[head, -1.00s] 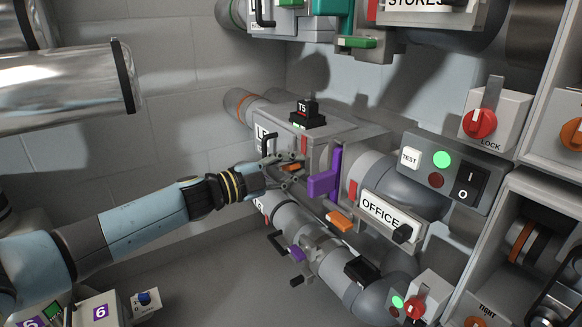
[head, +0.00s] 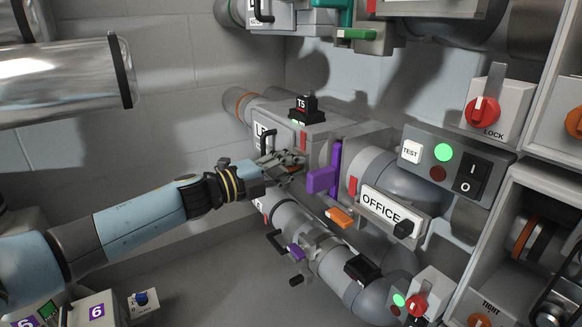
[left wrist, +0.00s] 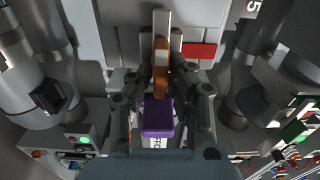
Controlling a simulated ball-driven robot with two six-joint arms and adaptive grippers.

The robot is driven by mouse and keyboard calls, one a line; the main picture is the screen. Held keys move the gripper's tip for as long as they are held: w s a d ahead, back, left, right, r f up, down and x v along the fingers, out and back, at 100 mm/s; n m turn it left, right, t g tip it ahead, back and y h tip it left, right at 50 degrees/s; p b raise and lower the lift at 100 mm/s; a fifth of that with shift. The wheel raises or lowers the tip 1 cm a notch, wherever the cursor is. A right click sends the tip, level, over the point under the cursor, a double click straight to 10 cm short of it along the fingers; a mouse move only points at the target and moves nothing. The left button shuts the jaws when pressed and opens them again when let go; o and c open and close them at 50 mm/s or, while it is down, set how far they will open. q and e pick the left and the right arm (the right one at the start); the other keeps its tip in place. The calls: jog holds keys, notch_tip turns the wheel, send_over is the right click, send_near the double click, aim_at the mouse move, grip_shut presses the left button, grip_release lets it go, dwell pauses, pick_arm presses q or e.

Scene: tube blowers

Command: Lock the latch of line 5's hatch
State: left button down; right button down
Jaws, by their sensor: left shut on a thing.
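Line 5's housing (head: 325,128) carries a black tag reading T5 (head: 303,107). Its hatch front has a white label, partly covered, and a black handle (head: 265,136). My left gripper (head: 290,163) is at the lower part of this front. In the left wrist view, the left gripper (left wrist: 163,88) has its fingers closed around an orange-brown latch lever (left wrist: 162,50), which points up in that view. A red mark (left wrist: 199,50) lies just right of the lever. In the head view the fingers mostly hide the lever. My right gripper is out of view.
A purple gate handle (head: 321,181) stands just right of the gripper; it also shows in the left wrist view (left wrist: 158,118). An orange lever (head: 340,217) and the OFFICE sign (head: 382,209) are below right.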

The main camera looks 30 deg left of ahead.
pick_arm(q)
jog(key=shift+f, duration=0.15)
jog(key=c, duration=1.3)
grip_release()
jog(key=shift+c, duration=0.2)
jog(key=v, duration=1.2)
